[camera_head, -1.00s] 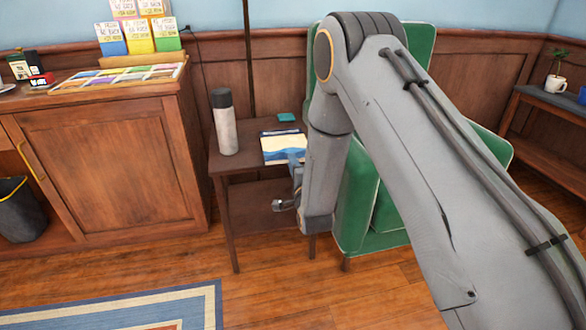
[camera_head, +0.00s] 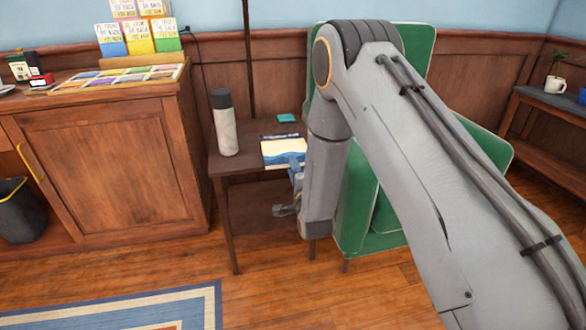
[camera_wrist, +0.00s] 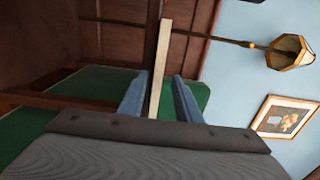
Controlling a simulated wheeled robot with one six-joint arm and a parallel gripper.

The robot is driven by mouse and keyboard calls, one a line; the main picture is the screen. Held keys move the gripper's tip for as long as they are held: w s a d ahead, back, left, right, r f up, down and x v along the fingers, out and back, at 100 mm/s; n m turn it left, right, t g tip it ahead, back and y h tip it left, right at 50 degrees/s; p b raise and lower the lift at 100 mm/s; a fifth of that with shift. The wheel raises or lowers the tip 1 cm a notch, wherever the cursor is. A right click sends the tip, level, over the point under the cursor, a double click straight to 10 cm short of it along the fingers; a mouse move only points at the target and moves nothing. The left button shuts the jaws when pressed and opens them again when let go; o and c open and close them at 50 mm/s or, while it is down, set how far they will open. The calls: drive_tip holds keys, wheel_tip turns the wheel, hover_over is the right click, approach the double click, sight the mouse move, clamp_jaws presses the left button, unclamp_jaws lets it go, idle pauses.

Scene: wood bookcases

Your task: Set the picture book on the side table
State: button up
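The picture book (camera_head: 281,147), with a white and blue cover, lies flat at the front of the dark wooden side table (camera_head: 243,166). Its near end is partly hidden by my arm. In the wrist view the book (camera_wrist: 163,65) shows edge-on as a thin pale strip between the two blue fingers of my gripper (camera_wrist: 160,88). A narrow gap shows on each side of the strip, so the gripper looks open around it. In the head view my gripper (camera_head: 296,180) is at the table's front edge, mostly hidden by the arm.
A grey bottle with a dark cap (camera_head: 225,125) stands left of the book. A small teal item (camera_head: 287,118) lies behind it. A green armchair (camera_head: 365,220) is close on the right. A wooden cabinet (camera_head: 105,170) stands to the left.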

drive_tip(key=p+v, duration=0.2)
drive_tip(key=v, duration=0.9)
drive_tip(key=s+d+r+n+g+h, duration=0.1)
drive_tip(key=s+d+r+n+g, duration=0.1)
drive_tip(key=s+r+n+g, duration=0.4)
drive_tip(key=s+d+r+n+g+h, duration=0.2)
drive_tip(key=s+r+n+g, duration=0.4)
drive_tip(key=s, duration=0.4)
drive_tip(key=shift+s+d+r+n+g, duration=0.3)
drive_tip(key=shift+s+d+r+n, duration=0.1)
drive_tip(key=shift+d, duration=0.3)
drive_tip(key=s+d+r+n+g, duration=0.1)
drive_tip(key=s, duration=0.4)
drive_tip(key=s+d+r+n+g+h, duration=0.1)
drive_tip(key=s+d+r+n+g, duration=0.1)
drive_tip(key=s, duration=0.4)
drive_tip(key=s+d+r+n+g, duration=0.1)
drive_tip(key=s+d+r+n, duration=0.1)
drive_tip(key=s, duration=0.4)
drive_tip(key=shift+s+d+r+g, duration=0.1)
drive_tip(key=shift+d+r+g, duration=0.05)
drive_tip(key=shift+g, duration=0.15)
drive_tip(key=shift+c, duration=1.3)
drive_tip(key=shift+s+d+r, duration=0.1)
drive_tip(key=shift+s, duration=0.15)
clamp_jaws()
